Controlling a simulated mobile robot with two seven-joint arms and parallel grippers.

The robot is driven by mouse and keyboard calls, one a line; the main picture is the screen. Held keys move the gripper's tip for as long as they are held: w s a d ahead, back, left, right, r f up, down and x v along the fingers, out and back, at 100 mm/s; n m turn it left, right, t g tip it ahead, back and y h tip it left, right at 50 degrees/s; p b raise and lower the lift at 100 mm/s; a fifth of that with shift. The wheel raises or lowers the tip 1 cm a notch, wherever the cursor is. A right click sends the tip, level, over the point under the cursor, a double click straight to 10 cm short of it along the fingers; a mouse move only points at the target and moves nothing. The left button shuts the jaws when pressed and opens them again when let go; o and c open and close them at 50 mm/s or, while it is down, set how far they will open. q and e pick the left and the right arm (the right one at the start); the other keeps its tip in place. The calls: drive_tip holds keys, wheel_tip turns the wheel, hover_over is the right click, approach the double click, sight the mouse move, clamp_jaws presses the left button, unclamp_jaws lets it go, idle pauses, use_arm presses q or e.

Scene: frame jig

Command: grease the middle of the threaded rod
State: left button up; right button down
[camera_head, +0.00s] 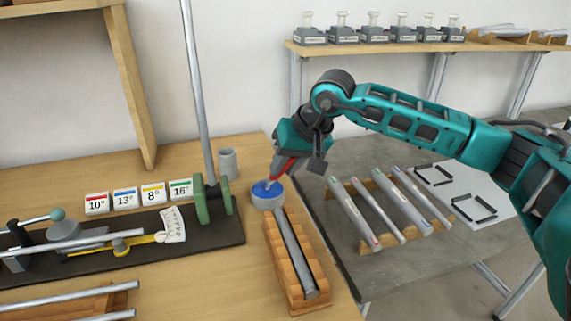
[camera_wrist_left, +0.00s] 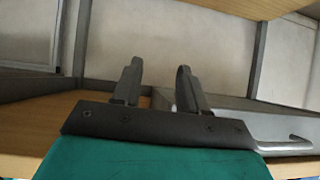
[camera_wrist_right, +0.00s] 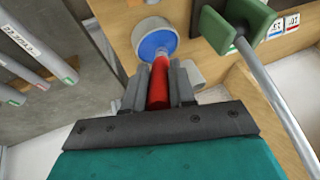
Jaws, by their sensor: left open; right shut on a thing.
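My right gripper (camera_head: 288,160) is shut on a red-handled brush (camera_head: 283,171), seen also in the right wrist view (camera_wrist_right: 158,85). The brush points down, its pale tip at the blue top of a round grey grease pot (camera_head: 268,201); the pot also shows in the right wrist view (camera_wrist_right: 155,40). Whether the tip touches the blue is hard to tell. A grey rod (camera_head: 294,253), likely the threaded one, lies in a notched wooden cradle (camera_head: 276,262) in front of the pot; its threads are too small to make out. My left gripper (camera_wrist_left: 157,82) is open and empty in the left wrist view.
A tall rod (camera_head: 197,90) stands in a green holder (camera_head: 212,202) left of the pot, near a grey cup (camera_head: 228,163). A gauge board (camera_head: 190,240) and number cards (camera_head: 125,198) are further left. Several tubes (camera_head: 375,208) lie on the grey table at right.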

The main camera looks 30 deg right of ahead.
drive_tip(key=shift+s+f, duration=0.1)
drive_tip(key=shift+f, duration=0.1)
drive_tip(key=shift+r+p, duration=2.25)
drive_tip(key=shift+r, duration=1.45)
drive_tip(key=shift+f, duration=0.1)
